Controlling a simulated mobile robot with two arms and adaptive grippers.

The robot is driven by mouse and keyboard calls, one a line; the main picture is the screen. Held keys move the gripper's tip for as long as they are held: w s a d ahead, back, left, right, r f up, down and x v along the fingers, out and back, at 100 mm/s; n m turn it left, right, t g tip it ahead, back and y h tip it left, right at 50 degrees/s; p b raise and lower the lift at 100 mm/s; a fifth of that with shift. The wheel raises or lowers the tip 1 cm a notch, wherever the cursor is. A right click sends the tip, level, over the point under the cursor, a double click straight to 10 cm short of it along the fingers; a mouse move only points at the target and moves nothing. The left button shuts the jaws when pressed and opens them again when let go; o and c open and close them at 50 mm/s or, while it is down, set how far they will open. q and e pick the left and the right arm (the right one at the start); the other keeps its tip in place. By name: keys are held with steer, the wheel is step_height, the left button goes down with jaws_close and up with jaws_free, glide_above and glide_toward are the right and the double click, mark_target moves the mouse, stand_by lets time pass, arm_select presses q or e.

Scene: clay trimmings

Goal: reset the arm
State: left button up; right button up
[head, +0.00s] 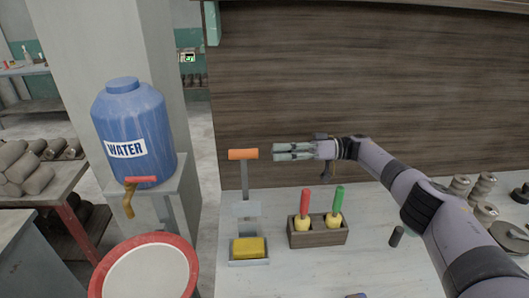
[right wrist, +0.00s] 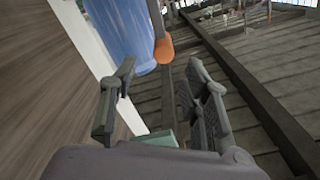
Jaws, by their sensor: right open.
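My right arm reaches in from the lower right of the head view. Its right gripper (head: 277,152) is open and points left above the table. It looks empty. The gripper's two fingers also frame the right wrist view (right wrist: 162,80), standing apart. The orange handle (head: 243,154) of an upright lever device is just left of the fingertips in the head view, with a small gap in the picture. The handle's rounded end (right wrist: 163,50) shows beyond the fingers in the right wrist view. My left gripper is out of view.
A yellow block (head: 248,248) sits at the lever device's base. A wooden holder (head: 318,236) with red- and green-handled tools stands beside it. A blue water jug (head: 134,120) and a red-rimmed round container (head: 190,262) are left. Grey cylinders (head: 484,184) stand right. A wooden panel (head: 400,70) rises behind.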

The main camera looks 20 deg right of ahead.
steer(key=shift+s+d, duration=0.15)
steer(key=shift+d, duration=0.35)
steer(key=shift+r, duration=0.15)
